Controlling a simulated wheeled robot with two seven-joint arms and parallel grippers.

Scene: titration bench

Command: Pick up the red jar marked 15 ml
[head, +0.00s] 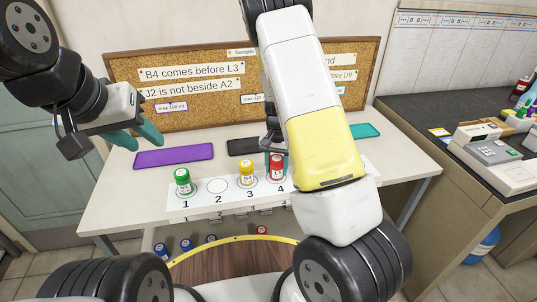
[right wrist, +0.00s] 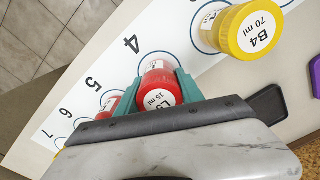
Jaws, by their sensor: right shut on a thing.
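The red jar marked 15 ml (right wrist: 158,86) is between the teal fingers of my right gripper (right wrist: 160,88) in the right wrist view. The fingers are shut on its sides, and its lid label reads 15 ml. In the head view this red jar (head: 277,172) is at spot 4 of the white numbered strip (head: 205,208). I cannot tell whether it touches the strip. My left gripper (head: 137,137) is open and empty, above the left of the table, away from the jars.
A yellow jar marked B4, 70 ml (right wrist: 245,27) stands at spot 3 and a green jar (head: 183,181) at spot 1. Spot 2 (head: 218,186) is empty. Another red jar (right wrist: 109,104) is near spot 5. Purple (head: 174,156) and teal (head: 364,130) mats lie behind, before a corkboard (head: 200,117).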

